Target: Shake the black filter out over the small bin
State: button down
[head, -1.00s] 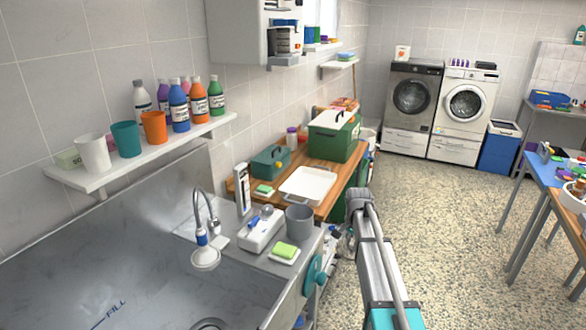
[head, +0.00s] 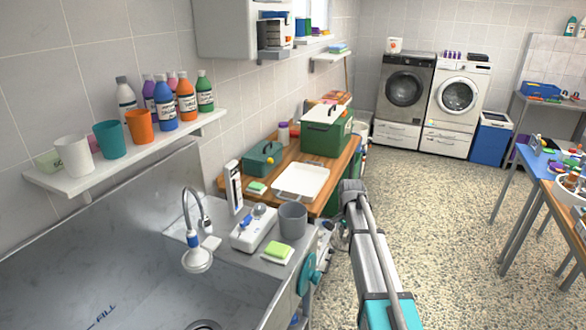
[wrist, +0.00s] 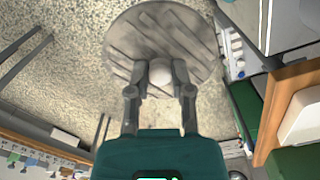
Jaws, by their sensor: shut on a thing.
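My gripper (wrist: 160,92) is shut on the pale knob of a round, flat filter (wrist: 130,40). The filter looks grey with dark diagonal streaks rather than plain black. In the wrist view it is held over the speckled floor, beside the wooden table. In the head view the gripper and filter are hidden or too small to make out near the counter's right end. A small grey bin-like container (head: 292,221) stands upright on the sink's ledge; I cannot tell whether it is the small bin. Its inside cannot be seen.
A sponge (head: 277,250) and a white box (head: 254,228) stand beside the grey container. The wooden table behind bears a white tray (head: 301,181) and a green box (head: 326,135). A blue-topped table (head: 545,165) is at right. The floor between is clear.

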jog(key=w+a+r+p, duration=0.5)
jog(key=a+r+p, duration=0.4)
jog(key=r+p, duration=0.1)
jog(key=w+a+r+m+p, duration=0.1)
jog(key=w+a+r+p, duration=0.5)
jog(key=a+r+p, duration=0.3)
jog(key=shift+a+r+m+p, duration=0.3)
jog(key=shift+r+p, duration=0.15)
jog(key=shift+r, duration=0.2)
jog(key=shift+s+f, duration=0.1)
jog(key=shift+f, duration=0.1)
notch_tip(320, 180, down, 8)
jog(key=t+y+b, duration=1.2)
jog(key=t+b, duration=0.5)
jog(key=b, duration=1.5)
jog(key=shift+d+f+y+b, duration=0.15)
jog(key=shift+f+y+b, duration=0.05)
jog(key=shift+y+b, duration=0.2)
jog(key=shift+s+y+b, duration=0.1)
jog(key=shift+y+b, duration=0.3)
jog(key=shift+b, duration=0.05)
